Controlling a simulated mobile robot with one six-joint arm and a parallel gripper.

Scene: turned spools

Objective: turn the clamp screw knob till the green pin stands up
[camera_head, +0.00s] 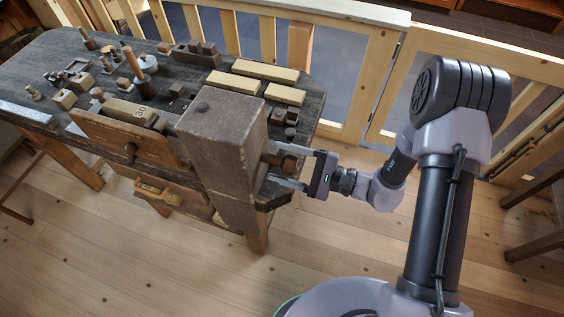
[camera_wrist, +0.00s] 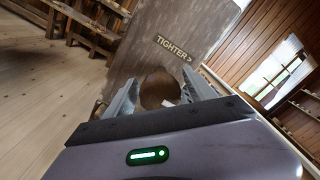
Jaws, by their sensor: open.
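The brown clamp screw knob (camera_head: 288,160) sticks out from the right side of the big grey-brown block (camera_head: 222,135) at the bench end. My gripper (camera_head: 276,164) is open, with one finger on each side of the knob. In the wrist view the round knob (camera_wrist: 160,91) lies between the open fingers of my gripper (camera_wrist: 161,84); I cannot tell whether they touch it. The block's face (camera_wrist: 165,28) bears the word "TIGHTER" with an arrow pointing right. I cannot make out a green pin in either view.
The dark workbench (camera_head: 60,52) carries turned pieces, small blocks and pale wooden bars (camera_head: 265,70). A wooden railing (camera_head: 375,80) stands behind. The plank floor (camera_head: 130,260) in front is mostly clear.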

